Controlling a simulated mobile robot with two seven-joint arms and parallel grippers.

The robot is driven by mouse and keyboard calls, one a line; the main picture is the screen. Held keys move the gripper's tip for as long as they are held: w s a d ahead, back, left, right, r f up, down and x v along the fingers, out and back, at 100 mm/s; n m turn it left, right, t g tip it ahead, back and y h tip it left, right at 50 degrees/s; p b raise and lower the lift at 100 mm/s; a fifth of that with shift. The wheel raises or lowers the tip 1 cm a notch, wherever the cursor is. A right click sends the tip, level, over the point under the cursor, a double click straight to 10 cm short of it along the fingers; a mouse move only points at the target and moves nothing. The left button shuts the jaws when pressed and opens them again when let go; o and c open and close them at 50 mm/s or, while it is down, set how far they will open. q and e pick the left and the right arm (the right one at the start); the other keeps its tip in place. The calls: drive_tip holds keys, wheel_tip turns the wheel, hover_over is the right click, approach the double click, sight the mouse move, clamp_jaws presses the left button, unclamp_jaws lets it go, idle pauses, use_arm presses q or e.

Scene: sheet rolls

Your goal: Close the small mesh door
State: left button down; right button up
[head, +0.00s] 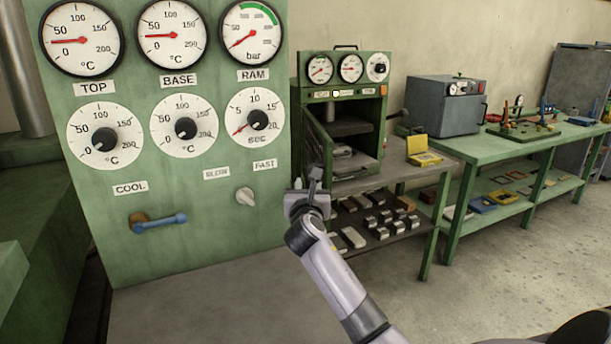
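The small mesh door (319,148) is on the left side of a small green press cabinet (384,126). It stands open, swung outward from the front, and the cabinet's inside shows to its right. My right gripper (314,178) is in front of the lower part of the door and hides some of it. I cannot tell whether the gripper touches the door, or whether its fingers are apart. My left gripper is not in view.
A large green control panel (190,235) with dials stands close on the left. A yellow case (424,152) sits on the bench right of the cabinet. Metal blocks (352,237) lie on the shelf below. A grey oven box (440,105) stands farther right. Open floor lies at the lower right.

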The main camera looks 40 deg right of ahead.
drive_tip(key=shift+x, duration=3.15)
clamp_jaws()
